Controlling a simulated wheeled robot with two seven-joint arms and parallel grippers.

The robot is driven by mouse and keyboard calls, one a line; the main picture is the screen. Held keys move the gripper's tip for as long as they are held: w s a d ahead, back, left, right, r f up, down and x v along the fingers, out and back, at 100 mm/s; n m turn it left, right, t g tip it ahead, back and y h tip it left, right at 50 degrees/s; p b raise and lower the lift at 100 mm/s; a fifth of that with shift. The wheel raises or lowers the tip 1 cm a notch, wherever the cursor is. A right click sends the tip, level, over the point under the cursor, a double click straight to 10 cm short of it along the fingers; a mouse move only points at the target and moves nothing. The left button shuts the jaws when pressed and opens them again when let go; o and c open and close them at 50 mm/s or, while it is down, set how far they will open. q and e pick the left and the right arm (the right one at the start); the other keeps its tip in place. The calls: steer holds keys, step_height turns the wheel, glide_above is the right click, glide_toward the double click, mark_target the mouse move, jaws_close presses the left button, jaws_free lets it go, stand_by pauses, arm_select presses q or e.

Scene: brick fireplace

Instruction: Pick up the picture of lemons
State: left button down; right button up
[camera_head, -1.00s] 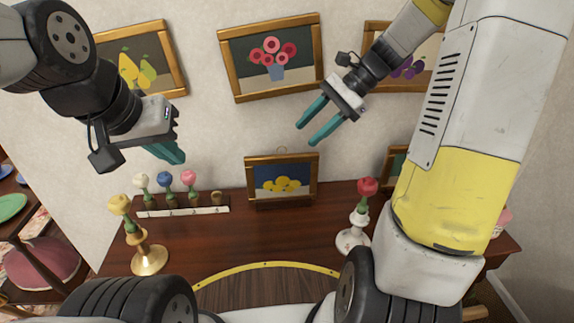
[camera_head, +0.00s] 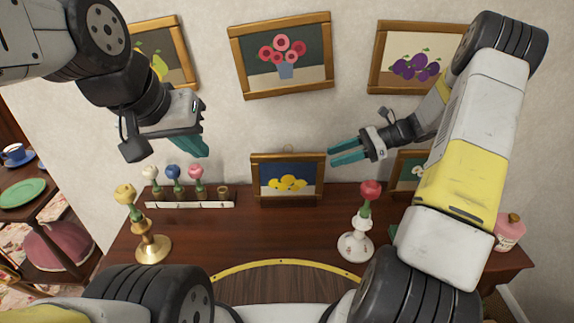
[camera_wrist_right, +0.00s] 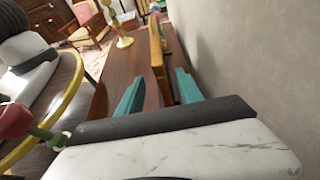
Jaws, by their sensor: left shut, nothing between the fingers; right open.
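The picture of lemons (camera_head: 287,183), yellow fruit on dark blue in a wooden frame, stands upright on the wooden table against the wall in the head view. My right gripper (camera_head: 331,152) is open and empty, just right of the picture's upper right edge, fingers pointing left. In the right wrist view the picture's frame (camera_wrist_right: 157,58) shows edge-on ahead, in line with the gap between the open fingers (camera_wrist_right: 159,92). I cannot tell whether it is between them. My left gripper (camera_head: 202,148) is shut and empty, up and left of the picture.
A white candlestick with a red flower (camera_head: 356,240) stands right of the picture, near my right arm. A brass candlestick (camera_head: 150,243) and a rack of flowers (camera_head: 190,204) stand left. Another framed picture (camera_head: 405,173) is partly hidden at right. Table space before the lemons is clear.

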mark_target(322, 160)
steer(key=x, duration=0.7)
steer(key=shift+a+f, duration=0.2)
steer(key=shift+a, duration=0.05)
steer(key=shift+c, duration=0.2)
jaws_close()
